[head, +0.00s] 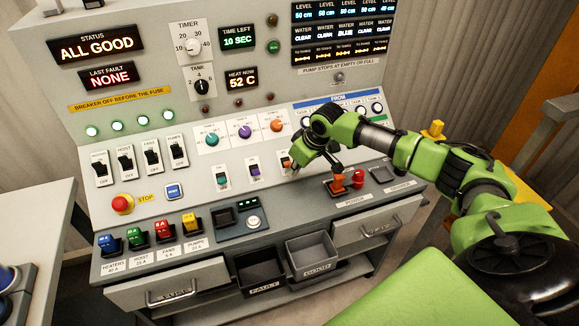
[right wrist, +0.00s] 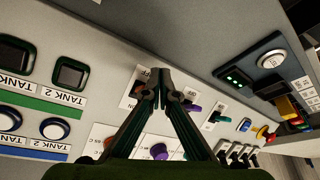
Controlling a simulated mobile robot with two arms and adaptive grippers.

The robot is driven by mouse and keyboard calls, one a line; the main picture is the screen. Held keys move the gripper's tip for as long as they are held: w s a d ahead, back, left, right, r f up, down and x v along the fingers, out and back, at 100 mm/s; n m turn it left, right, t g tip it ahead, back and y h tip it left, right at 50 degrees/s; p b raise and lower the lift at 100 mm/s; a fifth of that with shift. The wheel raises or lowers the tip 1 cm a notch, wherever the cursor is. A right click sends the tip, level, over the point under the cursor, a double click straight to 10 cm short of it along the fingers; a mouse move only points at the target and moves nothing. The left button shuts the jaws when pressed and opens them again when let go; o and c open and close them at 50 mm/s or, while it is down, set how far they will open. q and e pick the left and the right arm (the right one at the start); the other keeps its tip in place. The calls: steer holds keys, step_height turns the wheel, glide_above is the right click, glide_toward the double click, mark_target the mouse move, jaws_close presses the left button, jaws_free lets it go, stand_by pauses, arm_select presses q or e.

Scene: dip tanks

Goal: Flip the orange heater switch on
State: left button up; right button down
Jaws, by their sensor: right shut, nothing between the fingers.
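The orange heater switch (head: 286,163) is the rightmost of three small coloured switches on the sloping panel. It also shows in the right wrist view (right wrist: 137,89), partly covered by my fingers, with an OFF label beside it. Its position is hidden from me. My right gripper (head: 294,169) is shut and empty, with its fingertips right at this switch; I cannot tell whether they touch it. In the right wrist view the closed fingertips (right wrist: 161,76) lie beside the switch. My left gripper is not in view.
The purple switch (head: 255,171) and green switch (head: 222,179) stand to the left. Colored knobs, including an orange knob (head: 277,126), sit above. Open bins (head: 312,250) lie below.

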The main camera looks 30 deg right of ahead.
steer(key=shift+w+r, duration=0.1)
steer(key=shift+w, duration=0.25)
